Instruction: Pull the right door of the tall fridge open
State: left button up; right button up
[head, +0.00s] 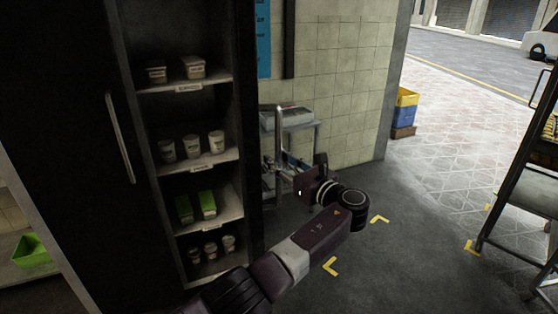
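The tall dark fridge (75,60) stands at the left of the head view. Its right door (247,110) stands swung open and shows nearly edge-on, just right of the lit shelves. A pale vertical handle (279,140) shows beside the door's outer side. The left door is shut, with a long pale handle (120,138). My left arm reaches in from the bottom, and my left gripper (308,182) is right of the right door's handle, low down. I cannot tell whether its fingers touch the handle or how far apart they are. My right gripper is out of view.
White tubs and green packs stand on the open fridge shelves (207,164). A small metal rack (318,130) stands by the tiled wall behind my gripper. Stacked crates (404,110) and a metal cart (520,190) are to the right. Floor between is clear.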

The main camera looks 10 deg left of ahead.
aim_at(281, 127)
pick_arm(q)
jog(key=shift+w+a, duration=0.1)
notch_tip(281, 127, up, 10)
jog(key=shift+r, duration=0.1)
dwell(0.4)
